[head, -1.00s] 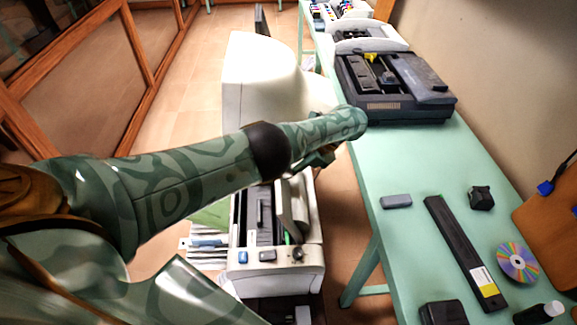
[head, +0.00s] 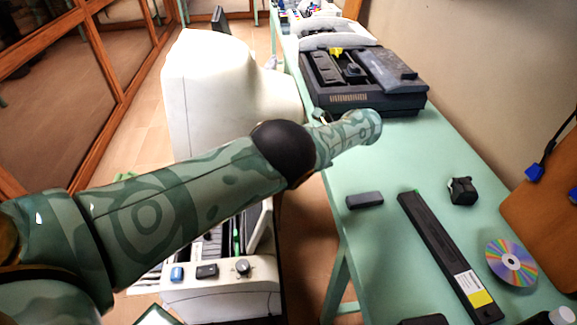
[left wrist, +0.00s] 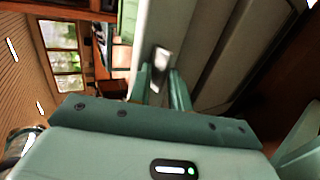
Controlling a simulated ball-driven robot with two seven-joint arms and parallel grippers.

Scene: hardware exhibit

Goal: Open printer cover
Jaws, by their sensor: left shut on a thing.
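The cream printer (head: 220,290) stands low at the bottom of the head view, left of the green table. Its front has a blue button, a black button and a dark knob. Its pale cover (head: 264,228) stands raised at the right of the dark inner slot, partly hidden by my left arm. In the left wrist view, my left gripper (left wrist: 163,82) has its fingers closed on the edge of a pale panel, the printer cover (left wrist: 165,25). In the head view my forearm hides these fingers. My right gripper is not in view.
A large white machine (head: 205,90) stands behind the printer.

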